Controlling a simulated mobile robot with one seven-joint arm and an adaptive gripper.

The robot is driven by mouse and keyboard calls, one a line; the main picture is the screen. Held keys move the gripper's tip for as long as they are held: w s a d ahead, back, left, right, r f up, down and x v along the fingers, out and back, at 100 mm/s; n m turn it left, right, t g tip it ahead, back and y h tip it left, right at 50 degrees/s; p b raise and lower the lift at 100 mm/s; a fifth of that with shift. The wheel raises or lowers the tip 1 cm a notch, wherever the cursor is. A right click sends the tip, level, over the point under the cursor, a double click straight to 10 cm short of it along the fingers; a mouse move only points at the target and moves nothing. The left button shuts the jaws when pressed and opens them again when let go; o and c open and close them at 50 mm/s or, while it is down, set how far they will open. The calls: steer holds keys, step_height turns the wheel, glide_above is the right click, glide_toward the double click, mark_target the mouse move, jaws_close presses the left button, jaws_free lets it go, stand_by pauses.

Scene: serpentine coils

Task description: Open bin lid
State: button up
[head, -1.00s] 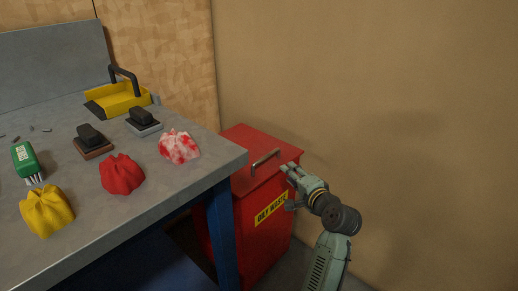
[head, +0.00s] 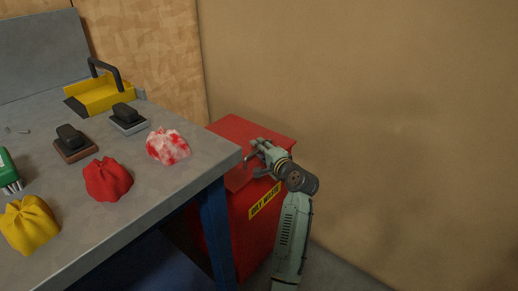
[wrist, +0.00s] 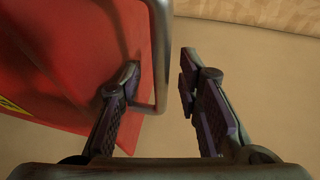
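The red bin (head: 250,235) stands beside the bench against the wall, with a yellow label on its front. Its red lid (head: 240,129) is down and closed. My gripper (head: 260,150) is over the lid at the handle, hiding most of the handle in the head view. In the wrist view my gripper (wrist: 158,70) is open, its two dark fingers apart. The metal handle (wrist: 161,55) runs between them, with the left finger on the lid side and the right finger on the outer side. I see gaps between the fingers and the bar. The lid (wrist: 60,60) fills the left.
The grey workbench (head: 190,190) is close on the left, its corner near the bin. It carries a red-and-white rag (head: 168,147), a red rag (head: 107,180), a yellow rag (head: 29,225), brushes and a yellow dustpan (head: 100,95). The tan wall (head: 400,130) is behind and right.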

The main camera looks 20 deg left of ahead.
steer(key=shift+w+a+f, duration=0.1)
steer(key=shift+w+a, duration=0.15)
steer(key=shift+a, duration=0.05)
steer(key=shift+c, duration=0.2)
jaws_close()
stand_by(0.6)
